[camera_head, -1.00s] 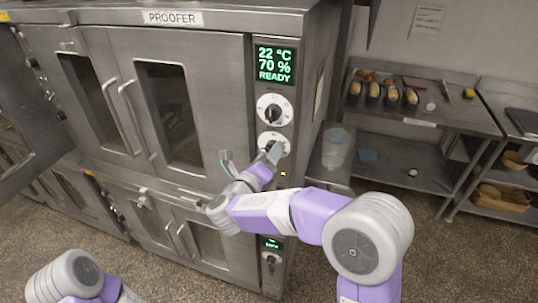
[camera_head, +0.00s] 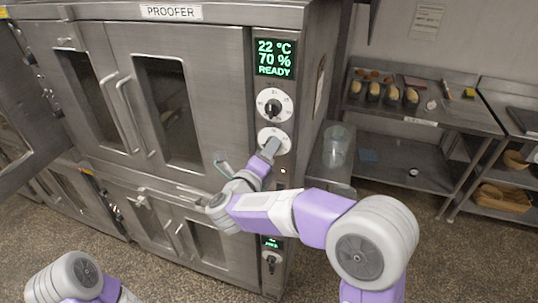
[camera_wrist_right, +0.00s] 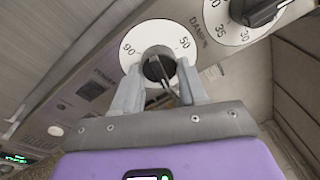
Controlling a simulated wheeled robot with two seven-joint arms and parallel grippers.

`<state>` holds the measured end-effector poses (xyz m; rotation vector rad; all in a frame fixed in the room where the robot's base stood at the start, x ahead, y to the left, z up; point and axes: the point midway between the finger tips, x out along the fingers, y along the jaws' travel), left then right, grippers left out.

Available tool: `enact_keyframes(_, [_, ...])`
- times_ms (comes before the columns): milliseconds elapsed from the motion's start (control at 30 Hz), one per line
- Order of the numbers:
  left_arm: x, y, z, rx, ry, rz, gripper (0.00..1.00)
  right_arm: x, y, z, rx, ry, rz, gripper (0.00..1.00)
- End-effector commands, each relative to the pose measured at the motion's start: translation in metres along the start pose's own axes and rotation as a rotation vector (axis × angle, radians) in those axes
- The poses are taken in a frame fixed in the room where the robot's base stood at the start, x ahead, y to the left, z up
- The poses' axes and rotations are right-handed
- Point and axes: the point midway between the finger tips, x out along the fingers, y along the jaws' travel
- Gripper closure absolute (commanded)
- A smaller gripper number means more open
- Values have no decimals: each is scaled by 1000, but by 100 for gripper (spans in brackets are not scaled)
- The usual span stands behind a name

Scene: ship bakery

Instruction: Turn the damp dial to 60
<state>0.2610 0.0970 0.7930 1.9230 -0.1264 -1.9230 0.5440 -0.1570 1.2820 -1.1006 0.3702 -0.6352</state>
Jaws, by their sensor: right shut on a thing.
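The damp dial is the lower white dial (camera_head: 262,136) on the proofer's control strip. The right wrist view shows its white plate (camera_wrist_right: 136,50), with 50 and 90 legible, and its dark knob (camera_wrist_right: 157,68). My right gripper (camera_wrist_right: 160,78) is shut on the knob, with one finger on each side. In the head view the right gripper (camera_head: 270,149) covers part of this dial. The pointer's exact reading cannot be told. The proofer's display (camera_head: 275,58) reads 22 °C, 70 % and READY. My left gripper is out of view; only part of that arm shows at lower left.
The upper dial (camera_head: 273,105) sits just above the damp dial. A proofer door (camera_head: 30,120) stands open at far left. A clear container (camera_head: 337,146) and a steel bench (camera_head: 440,112) with loaf tins stand to the right.

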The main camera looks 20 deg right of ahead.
Motion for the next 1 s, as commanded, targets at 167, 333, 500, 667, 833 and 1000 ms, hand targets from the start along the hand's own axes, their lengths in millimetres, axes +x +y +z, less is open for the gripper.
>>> enact_keyframes(167, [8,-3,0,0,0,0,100,0,1,-1,-165,-13,-15,88])
enact_keyframes(333, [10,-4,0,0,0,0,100,0,0,-1,-325,-24,-27,88])
enact_keyframes(500, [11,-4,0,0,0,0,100,0,-1,0,-471,-35,-39,88])
enact_keyframes(667, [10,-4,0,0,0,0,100,0,-2,-1,-583,-41,-48,88])
enact_keyframes(833, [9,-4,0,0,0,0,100,0,-2,-1,-672,-48,-55,88])
enact_keyframes(1000, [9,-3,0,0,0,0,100,0,-2,-1,-724,-52,-59,88])
